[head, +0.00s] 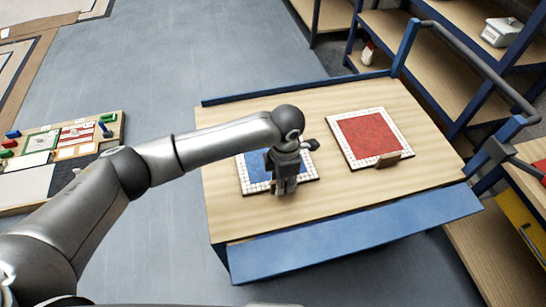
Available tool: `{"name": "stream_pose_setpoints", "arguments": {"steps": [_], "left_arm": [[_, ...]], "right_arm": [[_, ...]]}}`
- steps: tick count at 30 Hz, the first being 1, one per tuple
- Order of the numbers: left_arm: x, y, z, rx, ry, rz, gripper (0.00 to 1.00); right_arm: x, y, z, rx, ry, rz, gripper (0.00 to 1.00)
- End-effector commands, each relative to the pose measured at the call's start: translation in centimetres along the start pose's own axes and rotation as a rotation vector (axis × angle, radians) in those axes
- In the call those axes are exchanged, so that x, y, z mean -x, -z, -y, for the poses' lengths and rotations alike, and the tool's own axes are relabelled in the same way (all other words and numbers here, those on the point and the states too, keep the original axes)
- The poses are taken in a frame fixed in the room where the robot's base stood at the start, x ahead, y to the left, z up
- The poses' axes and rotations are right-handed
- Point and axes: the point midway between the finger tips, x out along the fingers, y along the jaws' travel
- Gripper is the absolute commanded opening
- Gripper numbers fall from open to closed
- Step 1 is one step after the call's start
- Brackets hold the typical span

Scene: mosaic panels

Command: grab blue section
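The blue section (252,172) is a square mosaic panel with a white tiled border, lying flat on the wooden table at its left half. My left arm reaches in from the left, and my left gripper (284,190) points down over this panel and hides much of its middle. I cannot tell whether its fingers are open, or whether they touch the panel. A red section (368,132) with a similar white border lies to the right on the same table. My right gripper is not in view.
The wooden table (335,190) has blue edges, with a small wooden block (388,160) at the red panel's front edge. A low board (60,155) with coloured pieces is at left. Shelves (460,70) stand at the back right. Bare wood separates the panels.

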Motion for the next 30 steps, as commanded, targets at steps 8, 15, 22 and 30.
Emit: {"name": "stream_pose_setpoints", "arguments": {"steps": [8,15,22,30], "left_arm": [[0.0,0.0,0.0,0.0,0.0,0.0,0.0],[0.2,-0.1,-0.1,0.0,-0.003,0.003,0.0],[0.4,-0.1,-0.1,0.0,-0.003,0.003,0.0],[3.0,-0.1,-0.2,-0.002,-0.006,0.005,0.0]], "right_arm": [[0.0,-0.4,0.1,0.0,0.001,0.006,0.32],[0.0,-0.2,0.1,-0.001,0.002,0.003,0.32],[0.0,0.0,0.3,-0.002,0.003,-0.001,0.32],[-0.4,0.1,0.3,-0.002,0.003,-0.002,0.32]]}}
